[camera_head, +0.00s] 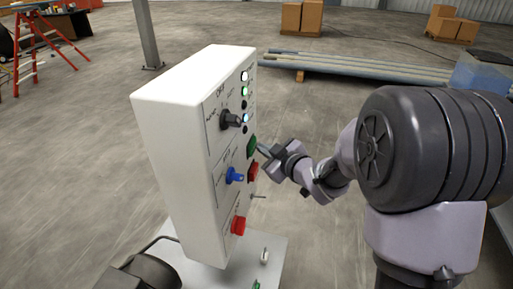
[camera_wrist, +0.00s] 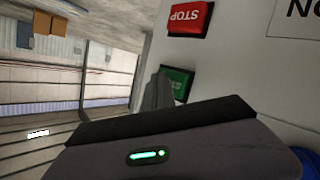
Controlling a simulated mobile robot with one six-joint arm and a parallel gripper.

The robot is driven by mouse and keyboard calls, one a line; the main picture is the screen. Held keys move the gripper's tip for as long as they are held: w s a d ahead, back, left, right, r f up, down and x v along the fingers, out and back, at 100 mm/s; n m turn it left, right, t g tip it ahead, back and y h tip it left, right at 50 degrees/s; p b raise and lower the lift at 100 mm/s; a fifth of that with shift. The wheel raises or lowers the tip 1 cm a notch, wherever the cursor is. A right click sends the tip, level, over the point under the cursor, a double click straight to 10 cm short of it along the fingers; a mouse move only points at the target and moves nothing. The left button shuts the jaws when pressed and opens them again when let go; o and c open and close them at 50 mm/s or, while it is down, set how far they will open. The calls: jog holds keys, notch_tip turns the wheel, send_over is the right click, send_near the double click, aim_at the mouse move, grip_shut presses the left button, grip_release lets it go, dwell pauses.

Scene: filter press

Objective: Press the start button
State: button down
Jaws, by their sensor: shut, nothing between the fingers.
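The green start button (camera_head: 251,145) is on the front of the white control box, just above a red button. In the wrist view the green button (camera_wrist: 179,82) shows partly behind my gripper's fingers (camera_wrist: 157,90). In the head view my gripper (camera_head: 263,150) points left at the green button, with its fingers shut and empty. The fingertips are right at the button. I cannot tell whether they touch it or how far it is pushed in.
The red stop button (camera_wrist: 190,17) is close beside the green one. The white control box (camera_head: 176,130) also carries a black selector knob (camera_head: 230,119), a blue knob (camera_head: 235,175) and a lower red button (camera_head: 239,225).

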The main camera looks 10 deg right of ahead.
dwell(0.5)
jog(key=shift+s+d, duration=0.35)
jog(key=shift+d, duration=0.45)
jog(key=shift+s+d+p, duration=0.15)
jog(key=shift+s+d, duration=0.15)
jog(key=shift+d, duration=0.5)
jog(key=shift+s+d+p, duration=0.1)
jog(key=shift+s+d, duration=0.25)
jog(key=shift+d, duration=0.4)
jog(key=shift+s+d+p, duration=0.15)
jog(key=shift+s+d, duration=0.15)
jog(key=shift+d, duration=0.5)
